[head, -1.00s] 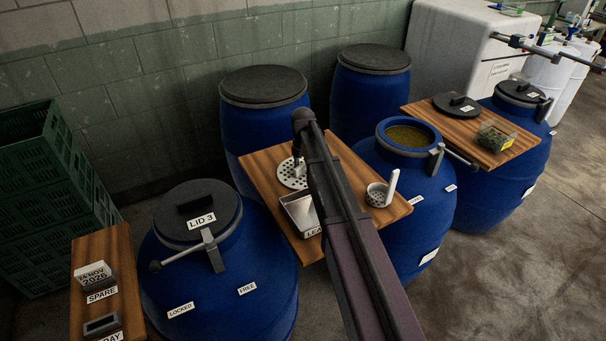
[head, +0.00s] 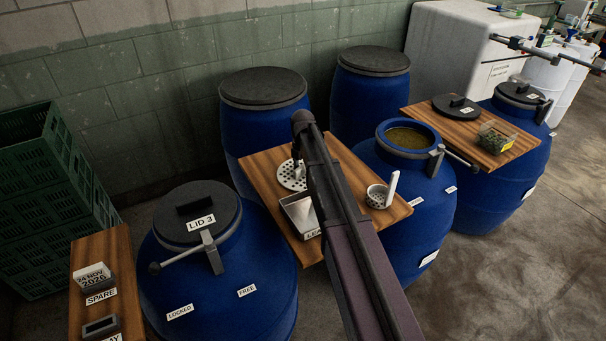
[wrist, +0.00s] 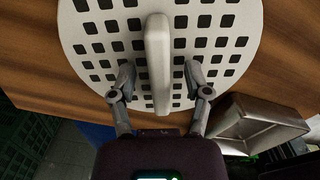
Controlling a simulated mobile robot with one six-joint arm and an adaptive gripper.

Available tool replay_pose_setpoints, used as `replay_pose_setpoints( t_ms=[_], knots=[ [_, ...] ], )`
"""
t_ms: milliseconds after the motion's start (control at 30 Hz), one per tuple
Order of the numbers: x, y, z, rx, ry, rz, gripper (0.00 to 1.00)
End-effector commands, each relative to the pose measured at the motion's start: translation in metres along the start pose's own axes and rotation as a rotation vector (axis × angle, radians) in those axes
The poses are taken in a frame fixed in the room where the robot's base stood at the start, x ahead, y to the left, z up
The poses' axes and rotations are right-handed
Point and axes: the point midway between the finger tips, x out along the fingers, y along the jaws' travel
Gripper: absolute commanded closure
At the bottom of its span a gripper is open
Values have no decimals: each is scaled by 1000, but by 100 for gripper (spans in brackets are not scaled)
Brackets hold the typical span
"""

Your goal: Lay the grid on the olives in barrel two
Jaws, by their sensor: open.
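The grid is a round white plate with square holes and a raised bar handle; in the wrist view the grid (wrist: 105,45) lies on the wooden board. In the head view the grid (head: 287,177) is partly hidden by my arm. My gripper (wrist: 158,75) is open, with one finger on each side of the handle, and a gap shows on both sides. In the head view my gripper (head: 297,165) is over the grid, its fingers hardly visible. An open blue barrel (head: 405,205) to the right holds a brownish-green surface inside its rim; its number is not readable.
A metal tray (head: 297,207) sits on the board (head: 262,163) close to the grid, as does a white perforated ladle (head: 378,196). A closed barrel marked LID 3 (head: 200,209) stands at left. A second board (head: 420,112) holds a black lid (head: 455,107) and a clear tub (head: 492,140).

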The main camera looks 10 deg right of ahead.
Motion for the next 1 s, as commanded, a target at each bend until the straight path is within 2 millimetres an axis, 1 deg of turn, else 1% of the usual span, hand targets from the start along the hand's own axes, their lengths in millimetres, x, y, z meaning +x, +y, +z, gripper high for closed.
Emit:
replay_pose_setpoints(
  t_ms=[467, 500, 567, 600, 667, 700, 1000],
  knots=[
    [2, 0, 0, 0, 0, 0, 37],
    [2, 0, 0, 0, 0, 0, 40],
    [2, 0, 0, 0, 0, 0, 58],
    [2, 0, 0, 0, 0, 0, 70],
    [2, 0, 0, 0, 0, 0, 88],
    [2, 0, 0, 0, 0, 0, 100],
    [2, -1, 1, 1, 0, 0, 100]
  ],
)
